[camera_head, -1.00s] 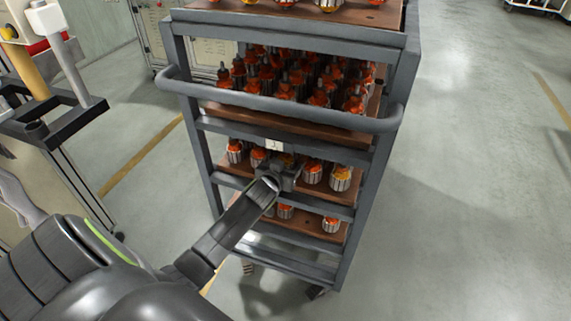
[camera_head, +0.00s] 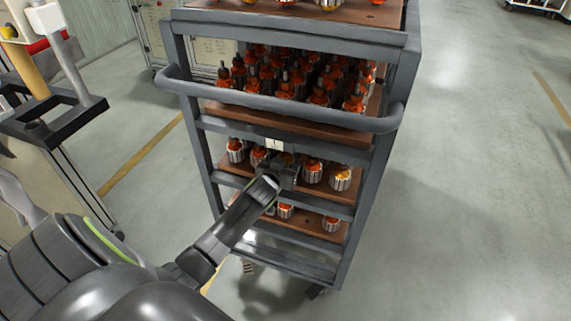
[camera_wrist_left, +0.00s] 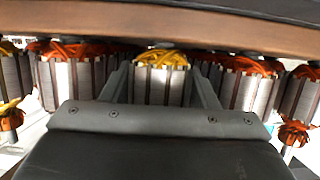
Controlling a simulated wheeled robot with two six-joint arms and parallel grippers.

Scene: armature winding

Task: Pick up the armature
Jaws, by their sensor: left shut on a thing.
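My left gripper (camera_head: 284,166) reaches between the shelves of the grey cart, at the middle shelf's front row. In the left wrist view its two fingers (camera_wrist_left: 161,88) stand on either side of one armature (camera_wrist_left: 160,84). That armature has a yellow-orange winding and a silver and dark striped core, and the gripper is shut on it. The gripper body hides the core's near end. In the head view this armature is mostly hidden behind the gripper. My right gripper is not in view.
Orange-wound armatures stand close on both sides, at left (camera_wrist_left: 72,75) and right (camera_wrist_left: 248,84). A brown shelf board (camera_wrist_left: 200,25) runs close along the armatures. The cart's front bar (camera_head: 285,109) is above my gripper. Open floor (camera_head: 480,200) lies right of the cart.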

